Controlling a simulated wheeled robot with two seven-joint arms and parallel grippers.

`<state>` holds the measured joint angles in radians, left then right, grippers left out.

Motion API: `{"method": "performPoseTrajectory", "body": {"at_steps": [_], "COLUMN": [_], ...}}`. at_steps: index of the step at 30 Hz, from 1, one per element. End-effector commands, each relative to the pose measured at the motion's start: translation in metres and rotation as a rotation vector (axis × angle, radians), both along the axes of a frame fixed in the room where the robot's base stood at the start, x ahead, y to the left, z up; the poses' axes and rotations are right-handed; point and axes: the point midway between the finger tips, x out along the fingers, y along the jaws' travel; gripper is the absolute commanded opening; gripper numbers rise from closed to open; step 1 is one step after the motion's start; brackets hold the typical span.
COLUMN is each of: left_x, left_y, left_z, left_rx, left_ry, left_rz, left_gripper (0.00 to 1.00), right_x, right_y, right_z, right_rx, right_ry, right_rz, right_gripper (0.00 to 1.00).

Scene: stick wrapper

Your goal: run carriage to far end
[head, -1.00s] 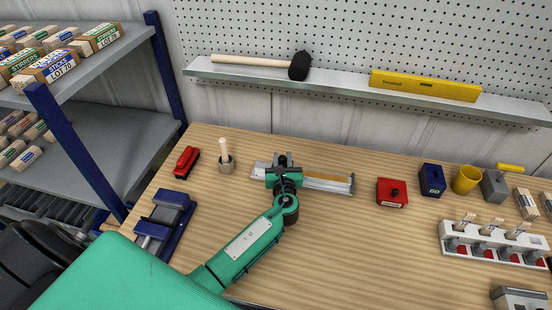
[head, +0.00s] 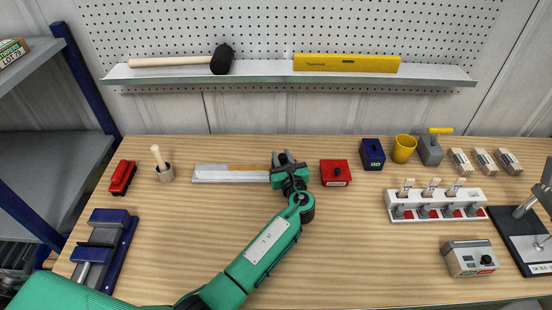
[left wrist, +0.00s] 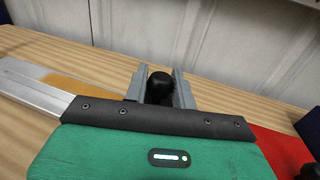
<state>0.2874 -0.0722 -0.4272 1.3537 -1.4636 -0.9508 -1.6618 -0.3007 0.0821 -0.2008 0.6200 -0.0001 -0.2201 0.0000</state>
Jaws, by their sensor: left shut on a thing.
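The metal rail (head: 225,176) of the wrapper lies on the bench, with an orange strip (head: 250,167) along it. My left gripper (head: 285,158) is at the rail's right end, shut on the carriage's black knob. In the left wrist view the black knob (left wrist: 160,86) stands between the two grey fingers, and the rail (left wrist: 30,90) runs off to the left. The carriage body is mostly hidden by the gripper. My right gripper is not in view.
A red box (head: 335,173) sits close to the right of my left gripper.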

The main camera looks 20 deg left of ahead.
Motion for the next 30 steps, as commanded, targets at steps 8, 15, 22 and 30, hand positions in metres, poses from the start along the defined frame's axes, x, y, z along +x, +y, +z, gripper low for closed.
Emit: {"method": "performPoseTrajectory", "body": {"at_steps": [8,15,22,30], "left_x": [0.000,0.000,-0.007,-0.054], "left_y": [0.000,0.000,-0.004,-0.030], "left_z": [0.000,0.000,-0.002,-0.004], "left_rx": [0.000,0.000,0.000,-0.004], "left_ry": [0.001,0.000,0.001,0.001], "left_rz": [-0.001,0.000,-0.001,-0.001], "left_gripper": [0.34,0.48,0.48,0.48], "right_x": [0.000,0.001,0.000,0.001], "right_y": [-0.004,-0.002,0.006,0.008], "right_z": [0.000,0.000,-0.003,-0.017], "right_rx": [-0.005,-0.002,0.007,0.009], "right_ry": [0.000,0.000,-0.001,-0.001], "right_rz": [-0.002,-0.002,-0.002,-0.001], "right_gripper": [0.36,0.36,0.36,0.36]}}
